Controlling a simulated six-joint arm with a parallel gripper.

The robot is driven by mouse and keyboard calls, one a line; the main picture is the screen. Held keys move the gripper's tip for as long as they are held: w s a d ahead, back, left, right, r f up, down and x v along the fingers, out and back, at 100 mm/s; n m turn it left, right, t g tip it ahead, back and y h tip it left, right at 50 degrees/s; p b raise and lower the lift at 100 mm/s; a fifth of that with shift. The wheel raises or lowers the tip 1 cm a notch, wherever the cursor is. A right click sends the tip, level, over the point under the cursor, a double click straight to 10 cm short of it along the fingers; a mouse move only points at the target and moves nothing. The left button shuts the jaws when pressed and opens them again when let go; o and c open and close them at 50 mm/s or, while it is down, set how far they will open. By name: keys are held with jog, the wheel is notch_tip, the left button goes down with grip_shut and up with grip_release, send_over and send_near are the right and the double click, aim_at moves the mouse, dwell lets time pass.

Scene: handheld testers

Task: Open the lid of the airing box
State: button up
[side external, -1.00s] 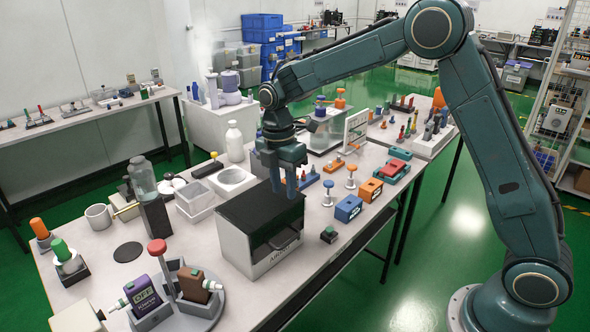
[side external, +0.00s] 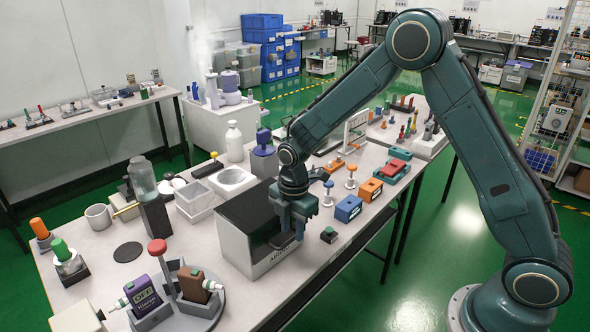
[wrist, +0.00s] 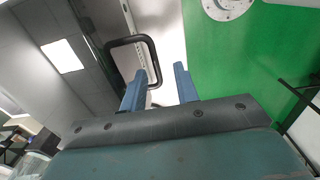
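The airing box (side external: 238,252) is a pale box with a dark lid (side external: 240,208) on the long table, and the lid lies shut. Lettering on its front is partly hidden behind my gripper (side external: 290,236). My gripper points down at the right front of the box. In the wrist view, a black loop handle (wrist: 124,41) stands out from the box, and one side of the loop shows between the two blue fingertips (wrist: 160,68). The fingers are apart. I cannot tell whether either touches the handle.
Blue (side external: 348,208) and orange (side external: 371,189) testers stand right of the box. A small dark button block (side external: 329,235) is close by. A round carousel (side external: 205,300) with testers is at front left, and white trays (side external: 194,200) are behind left. Green floor lies beyond the table edge.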

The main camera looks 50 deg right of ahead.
jog(key=shift+w+f+t, duration=0.15)
jog(key=shift+f+t, duration=0.55)
jog(key=shift+f, duration=0.45)
notch_tip(320, 180, up, 14)
jog(key=s, duration=0.3)
jog(key=s+d+r+m+t, duration=0.2)
jog(key=s+d+r+m, duration=0.1)
jog(key=s+r+m, duration=0.8)
jog(key=shift+s+r, duration=0.25)
jog(key=shift+s, duration=1.35)
jog(key=w+a+f+n+g, duration=0.1)
jog(key=w+a+f+n, duration=0.2)
jog(key=w+f+n, duration=0.8)
jog(key=w+f, duration=0.1)
jog(key=w, duration=0.3)
jog(key=shift+g, duration=0.4)
